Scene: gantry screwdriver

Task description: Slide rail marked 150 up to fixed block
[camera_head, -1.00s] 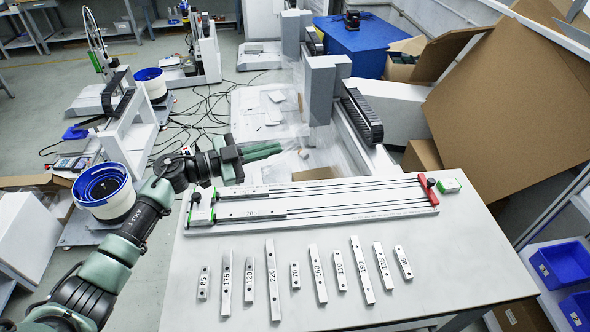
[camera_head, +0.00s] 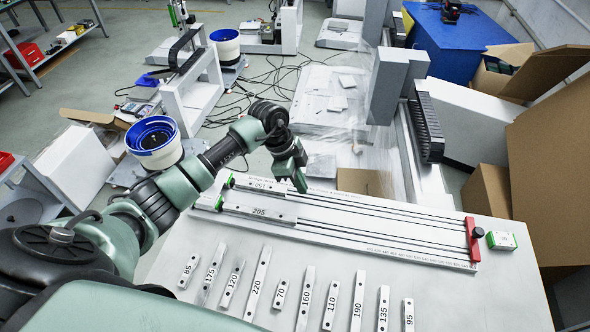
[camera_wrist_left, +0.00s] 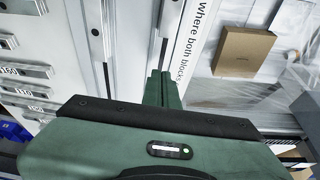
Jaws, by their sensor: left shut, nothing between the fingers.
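The rail marked 150 (camera_head: 262,185) lies in the back channel of the long white fixture (camera_head: 400,252), near its left end. The rail marked 205 (camera_head: 258,212) lies in front of it. A red block (camera_head: 472,240) with a black knob stands across the fixture's right end. I cannot tell for sure which part is the fixed block. My left gripper (camera_head: 300,184) is shut and empty, pointing down just right of the 150 rail's right end; contact cannot be told. Its closed fingers also show in the left wrist view (camera_wrist_left: 160,88). My right gripper is out of view.
Several loose numbered rails (camera_head: 332,305) lie in a row on the table in front of the fixture. A small green and white block (camera_head: 501,240) sits right of the red block. A cardboard box (camera_head: 365,182) stands behind the table. Tall grey columns (camera_head: 388,85) stand farther back.

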